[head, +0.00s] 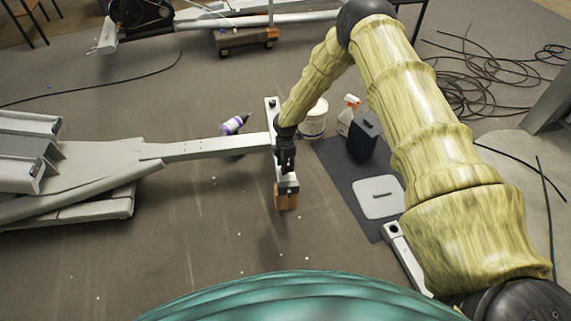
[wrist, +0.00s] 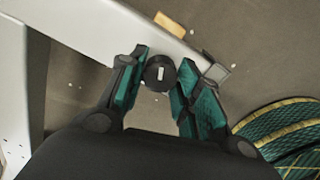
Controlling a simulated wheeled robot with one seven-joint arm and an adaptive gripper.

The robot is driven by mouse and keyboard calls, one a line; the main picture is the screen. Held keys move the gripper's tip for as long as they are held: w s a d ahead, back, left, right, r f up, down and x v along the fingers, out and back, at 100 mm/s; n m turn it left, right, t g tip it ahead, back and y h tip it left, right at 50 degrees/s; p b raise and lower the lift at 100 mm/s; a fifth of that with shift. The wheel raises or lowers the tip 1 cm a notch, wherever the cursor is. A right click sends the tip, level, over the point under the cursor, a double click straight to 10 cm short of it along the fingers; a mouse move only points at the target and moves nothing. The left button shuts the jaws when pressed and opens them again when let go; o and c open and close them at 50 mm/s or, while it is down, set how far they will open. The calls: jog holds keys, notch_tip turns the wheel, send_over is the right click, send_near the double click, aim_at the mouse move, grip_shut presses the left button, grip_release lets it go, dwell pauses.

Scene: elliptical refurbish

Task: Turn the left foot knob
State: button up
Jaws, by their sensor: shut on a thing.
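The foot knob (wrist: 160,73) is a round black knob with a pale slot in its middle, on the white metal foot bar (wrist: 90,28) in the wrist view. My gripper (wrist: 163,80) has its teal-padded fingers on either side of the knob and is shut on it. In the head view my gripper (head: 286,160) points down over the near part of the foot bar (head: 271,112). There the knob is hidden behind the gripper. A wooden block (head: 286,199) lies under the near end of the bar.
A long grey beam (head: 215,148) joins the foot bar from the left. A purple-labelled bottle (head: 235,124) lies beyond it. A white tub (head: 314,120), spray bottle (head: 349,112) and dark box (head: 363,137) stand to the right. Cables (head: 490,75) lie at the far right.

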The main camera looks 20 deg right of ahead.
jog(key=shift+n, duration=0.6)
jog(key=o, duration=1.1)
jog(key=shift+c, duration=0.2)
notch_tip(320, 180, up, 12)
dwell(0.3)
